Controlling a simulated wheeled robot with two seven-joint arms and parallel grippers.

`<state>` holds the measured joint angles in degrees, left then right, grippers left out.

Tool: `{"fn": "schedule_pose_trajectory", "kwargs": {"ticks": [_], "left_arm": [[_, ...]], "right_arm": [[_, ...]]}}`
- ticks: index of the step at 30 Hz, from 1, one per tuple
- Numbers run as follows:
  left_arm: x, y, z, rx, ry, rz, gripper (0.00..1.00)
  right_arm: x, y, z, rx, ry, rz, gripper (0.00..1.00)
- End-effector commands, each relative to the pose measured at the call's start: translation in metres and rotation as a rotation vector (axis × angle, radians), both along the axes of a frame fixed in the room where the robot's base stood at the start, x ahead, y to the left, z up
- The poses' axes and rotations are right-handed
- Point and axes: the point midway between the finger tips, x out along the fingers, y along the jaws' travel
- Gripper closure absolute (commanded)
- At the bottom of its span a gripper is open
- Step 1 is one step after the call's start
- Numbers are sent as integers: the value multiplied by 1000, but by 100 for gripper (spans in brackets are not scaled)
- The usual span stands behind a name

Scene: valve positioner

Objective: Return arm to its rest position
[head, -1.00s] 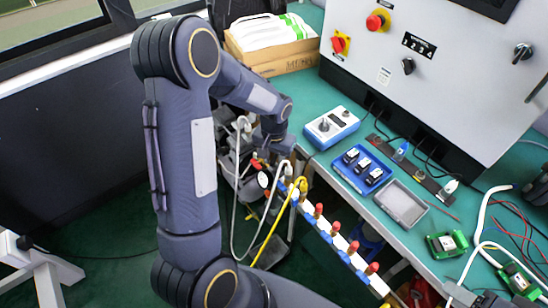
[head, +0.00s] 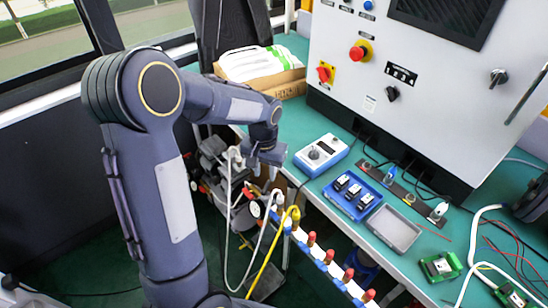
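My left arm (head: 175,195) rises from the bottom left, bends at a dark elbow and reaches right toward the bench. Its gripper (head: 264,158) hangs at the bench's left edge, left of the blue-and-white meter box (head: 321,155) and above the hoses. The gripper is small and dark here, and I cannot tell whether its fingers are open or shut. I see nothing clearly held in it. My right gripper is not in view.
A row of red-handled valves (head: 330,256) runs along the bench front. White and yellow hoses (head: 268,258) hang below my gripper. The green bench (head: 408,262) carries a blue tray (head: 352,194), a grey tray (head: 393,229) and circuit boards. A control cabinet (head: 425,95) stands behind.

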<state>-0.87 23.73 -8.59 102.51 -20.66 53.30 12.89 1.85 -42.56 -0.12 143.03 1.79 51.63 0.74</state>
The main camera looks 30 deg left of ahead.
Motion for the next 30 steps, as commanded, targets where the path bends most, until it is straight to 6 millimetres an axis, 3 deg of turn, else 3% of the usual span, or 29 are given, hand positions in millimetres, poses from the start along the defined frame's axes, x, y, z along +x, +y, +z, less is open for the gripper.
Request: {"fn": "schedule_pose_trajectory", "kwargs": {"ticks": [7, 11, 15, 21, 27, 30], "left_arm": [[-2, 0, 5, -5, -7, 2, 69], [-19, -3, 33, -44, -49, 14, 69], [-58, -12, 83, -124, -139, 30, 69], [-127, -35, 136, -232, -288, 33, 69], [-185, -61, 158, -305, -423, 24, 69], [-201, -70, 159, -323, -464, 20, 69]], "right_arm": [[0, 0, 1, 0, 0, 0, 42], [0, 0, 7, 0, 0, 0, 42], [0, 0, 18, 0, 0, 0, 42], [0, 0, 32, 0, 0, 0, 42], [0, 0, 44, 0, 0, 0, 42], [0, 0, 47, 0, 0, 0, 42]]}}
